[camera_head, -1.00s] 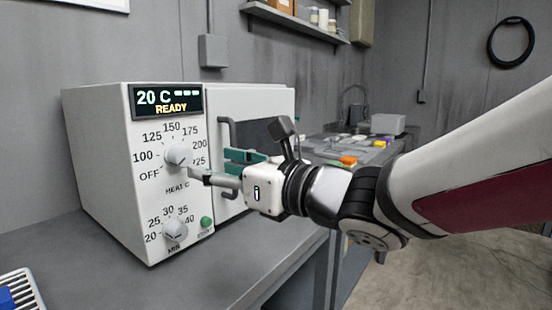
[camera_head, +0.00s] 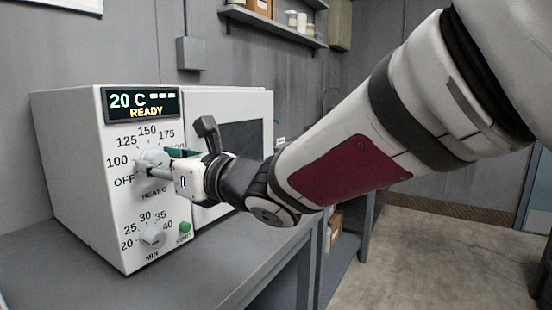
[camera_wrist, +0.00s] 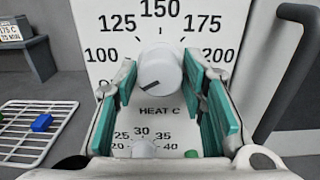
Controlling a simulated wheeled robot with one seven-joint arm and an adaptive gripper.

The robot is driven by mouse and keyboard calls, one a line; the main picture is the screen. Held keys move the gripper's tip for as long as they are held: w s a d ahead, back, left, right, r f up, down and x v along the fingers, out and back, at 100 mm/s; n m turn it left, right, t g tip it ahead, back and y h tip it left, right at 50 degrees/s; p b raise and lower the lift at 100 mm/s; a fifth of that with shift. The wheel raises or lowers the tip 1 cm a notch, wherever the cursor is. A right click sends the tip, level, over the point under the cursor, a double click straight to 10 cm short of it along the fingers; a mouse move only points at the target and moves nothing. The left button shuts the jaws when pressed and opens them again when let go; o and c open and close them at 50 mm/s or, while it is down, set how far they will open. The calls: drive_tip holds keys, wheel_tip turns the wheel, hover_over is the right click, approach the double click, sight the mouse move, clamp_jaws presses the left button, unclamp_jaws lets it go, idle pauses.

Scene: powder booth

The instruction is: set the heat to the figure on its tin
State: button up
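The oven's white heat knob (camera_wrist: 160,70) is central in the wrist view, and its dark mark points to the lower left, towards the OFF side. In the head view the knob (camera_head: 154,157) is partly covered by my gripper (camera_head: 160,166). My gripper is open, with a teal-padded finger on each side of the knob and gaps visible in the wrist view. The oven display (camera_head: 140,104) reads 20 C and READY. A pale label (camera_wrist: 10,31) at the wrist view's upper left reads 175 C, with a smaller minutes line that is hard to read.
Below are the MIN knob (camera_head: 152,236) and the green start button (camera_head: 184,228). The oven door handle (camera_wrist: 290,75) stands close on the right in the wrist view. A white wire rack (camera_wrist: 20,150) with a blue piece (camera_wrist: 42,122) lies at left.

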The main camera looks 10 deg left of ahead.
drive_tip(key=c, duration=0.5)
drive_tip(key=shift+c, duration=0.2)
